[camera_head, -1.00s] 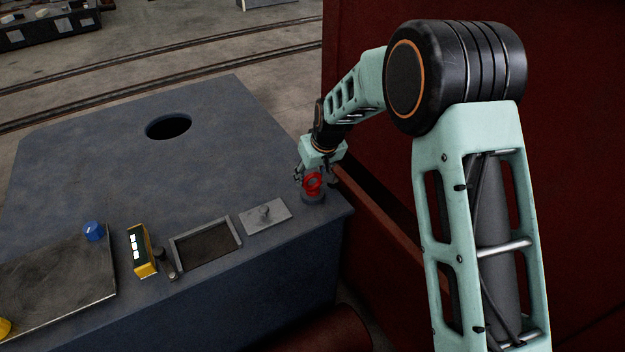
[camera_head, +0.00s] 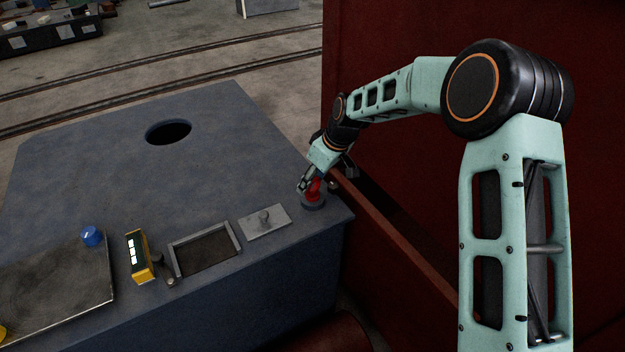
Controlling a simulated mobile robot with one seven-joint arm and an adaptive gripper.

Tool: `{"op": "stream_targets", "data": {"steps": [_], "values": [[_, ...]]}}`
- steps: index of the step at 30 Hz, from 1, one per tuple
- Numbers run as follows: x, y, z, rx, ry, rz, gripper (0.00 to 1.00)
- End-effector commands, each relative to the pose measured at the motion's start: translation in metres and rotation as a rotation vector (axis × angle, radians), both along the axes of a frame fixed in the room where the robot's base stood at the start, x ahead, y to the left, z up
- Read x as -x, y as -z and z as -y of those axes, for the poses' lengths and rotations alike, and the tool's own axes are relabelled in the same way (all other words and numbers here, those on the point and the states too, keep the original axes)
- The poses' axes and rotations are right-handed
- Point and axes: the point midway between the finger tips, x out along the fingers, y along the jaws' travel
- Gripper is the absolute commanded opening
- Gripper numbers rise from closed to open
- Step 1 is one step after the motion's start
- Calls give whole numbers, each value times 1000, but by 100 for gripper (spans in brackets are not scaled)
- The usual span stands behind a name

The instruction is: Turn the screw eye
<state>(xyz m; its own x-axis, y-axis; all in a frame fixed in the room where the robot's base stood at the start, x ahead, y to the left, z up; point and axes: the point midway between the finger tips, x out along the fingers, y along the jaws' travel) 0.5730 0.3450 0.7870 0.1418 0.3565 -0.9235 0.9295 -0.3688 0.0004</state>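The screw eye (camera_head: 314,190) is red and stands upright on a dark round base at the right front corner of the blue-grey machine top. Its ring now looks narrow, seen nearly edge-on, and is partly covered by my gripper. My gripper (camera_head: 311,183) reaches down from the upper right, tilted, with its finger parts right at the screw eye. One finger shows on the left side of the red ring. The other is hard to make out, so I cannot tell whether they grip it.
A grey plate with a small knob (camera_head: 265,221), a framed recess (camera_head: 206,250), a yellow box (camera_head: 140,256) and a blue knob (camera_head: 91,236) lie along the front. A dark red wall (camera_head: 420,190) stands close on the right. The top behind is clear, except for a round hole (camera_head: 169,132).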

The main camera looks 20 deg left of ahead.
Motion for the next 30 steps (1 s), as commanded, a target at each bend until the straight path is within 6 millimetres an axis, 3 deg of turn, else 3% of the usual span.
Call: {"op": "stream_targets", "data": {"steps": [8, 9, 13, 23, 30], "values": [[0, 1, 1, 2, 0, -1, 22], [0, 1, 1, 2, 0, -1, 49], [0, 1, 1, 2, 1, -1, 64], [0, -2, 1, 0, 1, 1, 64], [4, -35, 14, 0, 3, 3, 64]]}}
